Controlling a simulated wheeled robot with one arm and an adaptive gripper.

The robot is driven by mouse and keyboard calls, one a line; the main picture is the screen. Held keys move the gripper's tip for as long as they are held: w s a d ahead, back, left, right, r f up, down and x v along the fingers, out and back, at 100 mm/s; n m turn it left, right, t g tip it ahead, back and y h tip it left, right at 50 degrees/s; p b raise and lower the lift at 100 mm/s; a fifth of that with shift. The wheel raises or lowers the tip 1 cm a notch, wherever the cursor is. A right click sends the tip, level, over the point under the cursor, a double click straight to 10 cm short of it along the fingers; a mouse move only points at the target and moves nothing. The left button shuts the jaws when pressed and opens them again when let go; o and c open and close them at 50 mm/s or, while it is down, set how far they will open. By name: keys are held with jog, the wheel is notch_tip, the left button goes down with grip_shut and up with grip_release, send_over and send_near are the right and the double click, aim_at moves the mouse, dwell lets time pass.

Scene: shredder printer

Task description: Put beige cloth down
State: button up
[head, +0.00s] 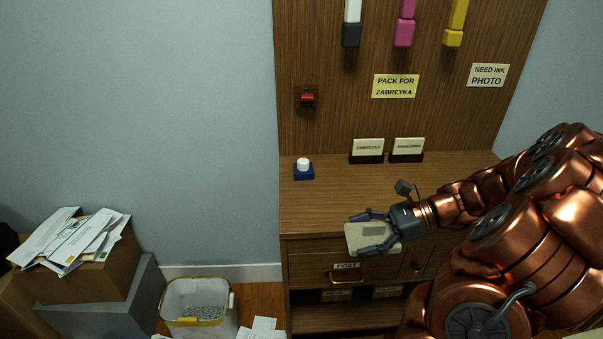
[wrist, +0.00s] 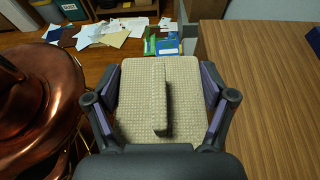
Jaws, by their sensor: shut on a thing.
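The beige cloth (wrist: 135,115) is a flat, square, woven-looking piece with a raised strip along its middle in the wrist view. My gripper (wrist: 160,100) is shut on it, with a finger along its left and right sides. In the head view the cloth (head: 362,238) shows as a pale square between the fingers of my gripper (head: 370,232). It is held in front of the wooden desk's front edge, over the drawer marked POST in the picture. I cannot tell whether it touches the desk.
The wooden desk (head: 330,210) has bare top space at its front left. A blue block with a white knob (head: 303,170) and two card holders (head: 367,150) stand farther back. A waste bin (head: 198,305) and a paper-topped box (head: 95,270) are at left. Papers (wrist: 110,32) lie on the floor.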

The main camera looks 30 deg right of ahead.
dwell(0.3)
jog(key=w+p, duration=0.1)
jog(key=w, duration=0.2)
jog(key=w+a+r+m+t+h+p, duration=0.1)
jog(key=w, duration=0.3)
jog(key=w+a+m+t+p, duration=0.1)
jog(key=w, duration=0.2)
jog(key=shift+w+a+r+p, duration=0.25)
jog(key=shift+w+p, duration=0.15)
jog(key=w+a+r+m+t+h+p, duration=0.2)
jog(key=w+a+r+m+h+p, duration=0.1)
jog(key=w+a+r+m+h, duration=0.4)
jog(key=w+a+r+m+t+h+p, duration=0.3)
jog(key=w+a+r+m+h, duration=0.3)
jog(key=w+r, duration=0.4)
jog(key=w+m+h+p, duration=0.1)
jog(key=h, duration=0.1)
jog(key=shift+w+a+r+m+h, duration=0.2)
jog(key=shift+a+m+h, duration=0.1)
jog(key=shift+a+m, duration=0.1)
